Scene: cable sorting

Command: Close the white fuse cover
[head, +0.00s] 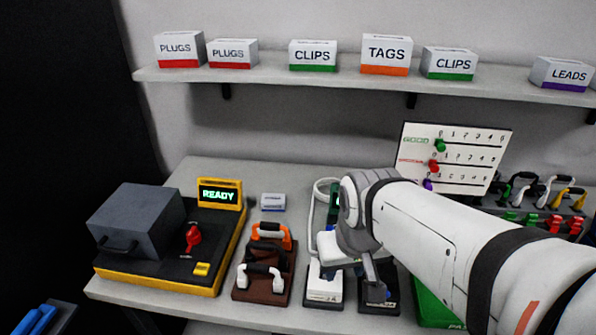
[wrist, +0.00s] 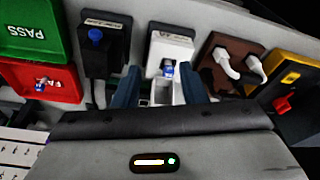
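The white fuse holder (head: 324,288) stands near the table's front edge in the head view, partly hidden by my arm. In the wrist view the white fuse holder (wrist: 178,46) has a blue-tipped piece in its middle. A white slotted part reaches from it down between my fingers; I cannot tell for sure whether this is the cover or how far it stands open. My gripper (wrist: 160,88) is open, with one dark blue finger on each side of this white part. I cannot tell whether either finger touches it. In the head view the fingertips are mostly hidden by my wrist.
A black fuse holder (wrist: 104,48) stands beside the white one. A brown board (head: 262,287) with orange and white handled leads and a yellow tester reading READY (head: 218,195) are to the left. Green PASS (wrist: 30,35) and red FAIL (wrist: 42,82) bins are close on the other side.

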